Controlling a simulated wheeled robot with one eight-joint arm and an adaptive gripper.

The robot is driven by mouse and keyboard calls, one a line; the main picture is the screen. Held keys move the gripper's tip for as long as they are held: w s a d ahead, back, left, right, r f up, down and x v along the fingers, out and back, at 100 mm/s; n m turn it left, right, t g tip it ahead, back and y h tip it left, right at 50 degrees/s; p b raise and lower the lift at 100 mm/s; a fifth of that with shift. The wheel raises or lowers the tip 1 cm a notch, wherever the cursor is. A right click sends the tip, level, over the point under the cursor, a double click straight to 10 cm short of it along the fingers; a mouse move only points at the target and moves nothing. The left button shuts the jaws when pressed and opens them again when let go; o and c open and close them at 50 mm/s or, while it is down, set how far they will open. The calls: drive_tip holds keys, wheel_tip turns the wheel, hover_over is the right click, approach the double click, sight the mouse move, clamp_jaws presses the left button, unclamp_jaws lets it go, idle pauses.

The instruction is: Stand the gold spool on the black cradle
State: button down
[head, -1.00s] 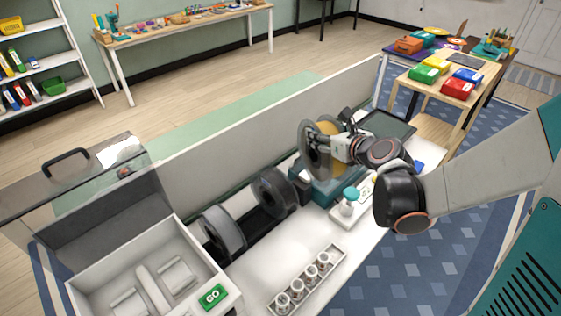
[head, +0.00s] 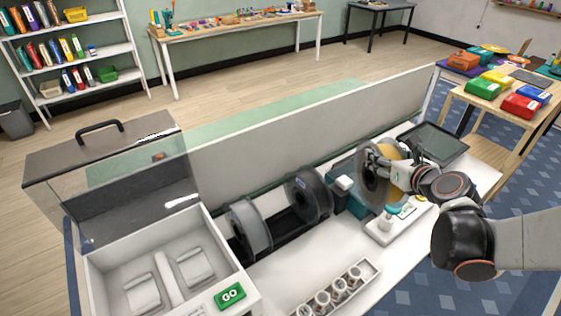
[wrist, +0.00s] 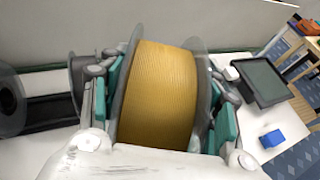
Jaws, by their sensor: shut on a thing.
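The gold spool (head: 394,176) has clear grey side discs and gold filament; it fills the middle of the wrist view (wrist: 158,95). My gripper (head: 385,165) is shut on it, with a teal-padded finger at each side in the wrist view (wrist: 158,110). The spool is upright on its rim, at the right of the teal box; whether it touches anything below is hard to tell. The black cradle (head: 284,222) is a long dark base further left, with a grey spool (head: 250,226) and a dark spool (head: 308,196) on it and a gap between them.
A teal box (head: 350,196) stands between the cradle and the held spool. A white scale (head: 386,234) with a teal-topped bottle lies in front. A tray of several small jars (head: 338,290), a white enclosure with GO button (head: 230,295) and a dark tablet (head: 440,143) surround it. A wall panel (head: 300,125) runs behind.

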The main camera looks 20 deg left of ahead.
drive_tip(key=s+a+r+n+g+y+p, duration=0.1)
drive_tip(key=a+n+y, duration=0.1)
drive_tip(key=a, duration=1)
drive_tip(key=s+a+n+g+y+p, duration=0.1)
drive_tip(key=a+n+g+y, duration=0.1)
drive_tip(key=a, duration=0.9)
drive_tip(key=s+a+f+b, duration=0.1)
drive_tip(key=a+f+b, duration=0.1)
drive_tip(key=f+b, duration=0.5)
drive_tip(key=a+f+b, duration=0.2)
drive_tip(key=f+b, duration=0.4)
drive_tip(key=f, duration=0.6)
drive_tip(key=shift+s+a+n+y+b, duration=0.3)
drive_tip(key=shift+s+a+n+b, duration=0.1)
drive_tip(key=shift+f+b, duration=0.3)
drive_tip(key=shift+b, duration=0.1)
drive_tip(key=shift+c, duration=2.4)
unclamp_jaws()
